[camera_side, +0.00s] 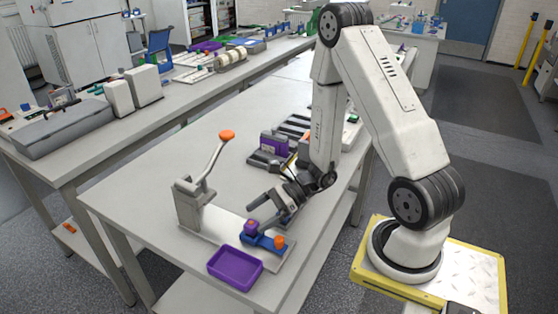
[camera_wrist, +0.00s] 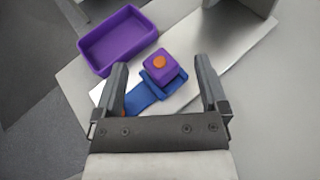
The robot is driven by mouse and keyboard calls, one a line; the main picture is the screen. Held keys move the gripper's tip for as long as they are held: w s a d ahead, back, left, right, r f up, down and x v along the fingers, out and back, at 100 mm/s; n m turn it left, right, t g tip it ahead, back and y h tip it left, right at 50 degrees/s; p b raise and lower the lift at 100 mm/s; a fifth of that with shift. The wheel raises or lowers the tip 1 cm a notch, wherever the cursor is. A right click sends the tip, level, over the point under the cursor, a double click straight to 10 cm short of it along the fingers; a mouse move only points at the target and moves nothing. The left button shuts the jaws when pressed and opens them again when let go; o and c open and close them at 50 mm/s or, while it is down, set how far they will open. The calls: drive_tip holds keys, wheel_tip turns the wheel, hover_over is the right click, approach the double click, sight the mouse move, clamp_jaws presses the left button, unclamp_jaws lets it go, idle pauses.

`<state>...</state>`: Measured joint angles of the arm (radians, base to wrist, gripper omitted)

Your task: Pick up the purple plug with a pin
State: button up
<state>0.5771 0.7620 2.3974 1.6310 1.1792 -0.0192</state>
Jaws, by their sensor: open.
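The purple plug (camera_wrist: 156,67) is a small block with an orange round spot on top. It sits on a blue holder (camera_wrist: 146,97) on a pale metal plate. In the side view the purple plug (camera_side: 250,227) stands at the left end of the blue holder (camera_side: 264,239), and an orange knob (camera_side: 279,242) is at the right end. My gripper (camera_wrist: 160,80) is open and empty. In the wrist view its two fingers lie to either side of the plug, apart from it. In the side view my gripper (camera_side: 260,212) is just above and behind the plug. I cannot make out a separate pin.
A purple tray (camera_side: 214,268) lies on the table in front of the holder; it also shows in the wrist view (camera_wrist: 100,70). A grey lever press (camera_side: 186,205) with an orange-tipped handle stands to the left. The table to its left is clear.

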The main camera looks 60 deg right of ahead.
sight(246, 235)
drive_tip(key=shift+x, duration=2.25)
drive_tip(key=shift+s+a, duration=0.1)
drive_tip(key=shift+s, duration=0.05)
drive_tip(key=c, duration=1.2)
drive_tip(key=shift+r, duration=0.2)
drive_tip(key=shift+c, duration=0.2)
wheel_tip(246, 235, up, 10)
drive_tip(key=shift+f, duration=0.15)
